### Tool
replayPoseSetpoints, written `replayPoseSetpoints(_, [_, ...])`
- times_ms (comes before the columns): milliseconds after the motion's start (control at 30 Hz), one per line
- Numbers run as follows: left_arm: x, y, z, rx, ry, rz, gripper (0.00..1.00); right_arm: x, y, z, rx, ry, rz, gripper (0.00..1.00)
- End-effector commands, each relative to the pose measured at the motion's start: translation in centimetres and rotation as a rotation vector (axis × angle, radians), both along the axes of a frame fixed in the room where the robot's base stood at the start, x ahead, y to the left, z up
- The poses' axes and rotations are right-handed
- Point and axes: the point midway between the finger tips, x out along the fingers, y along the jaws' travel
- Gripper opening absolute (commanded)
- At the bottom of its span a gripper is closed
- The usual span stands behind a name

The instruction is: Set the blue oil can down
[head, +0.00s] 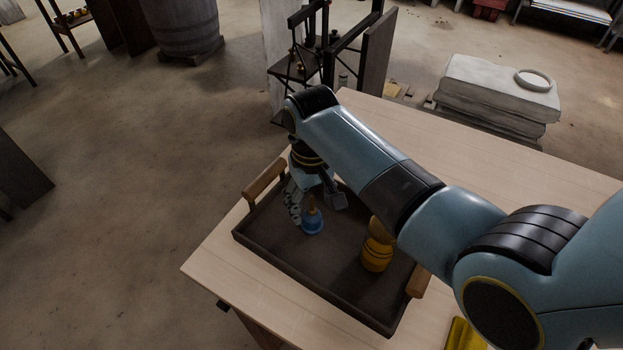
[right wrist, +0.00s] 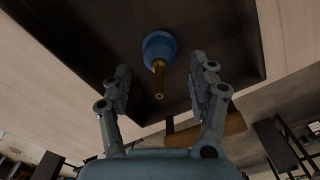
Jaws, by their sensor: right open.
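The blue oil can (head: 312,222) stands upright on the floor of a dark tray, near the tray's left end. In the right wrist view the can (right wrist: 158,45) shows its blue body and brass spout between my fingers. My right gripper (head: 318,203) is open around or just above the can. In the right wrist view its two fingers (right wrist: 160,92) are apart, with a gap on each side of the spout. My left gripper is not in view.
The dark tray (head: 290,258) has wooden handles and sits on a pale wooden table (head: 235,278). A yellow container (head: 376,256) stands in the tray to the right, partly behind my arm. A yellow object (head: 464,335) lies at the bottom edge. A dark metal frame (head: 325,50) stands beyond the table.

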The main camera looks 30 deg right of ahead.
Motion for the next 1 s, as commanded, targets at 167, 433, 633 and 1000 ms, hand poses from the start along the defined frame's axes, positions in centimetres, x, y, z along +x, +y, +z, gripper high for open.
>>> replayPoseSetpoints(167, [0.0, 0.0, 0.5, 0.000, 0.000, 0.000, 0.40, 0.1, 0.1, 4.3, 0.001, -0.004, 0.000, 0.60])
replayPoseSetpoints(433, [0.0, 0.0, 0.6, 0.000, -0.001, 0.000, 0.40, 0.1, 0.0, 7.9, 0.001, -0.002, 0.000, 0.60])
replayPoseSetpoints(633, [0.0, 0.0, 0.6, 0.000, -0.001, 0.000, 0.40, 0.1, 0.0, 8.2, 0.000, 0.000, 0.000, 0.60])
replayPoseSetpoints(1000, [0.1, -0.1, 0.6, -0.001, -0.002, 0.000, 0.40, 0.1, 0.0, 8.2, 0.000, 0.000, 0.000, 0.60])
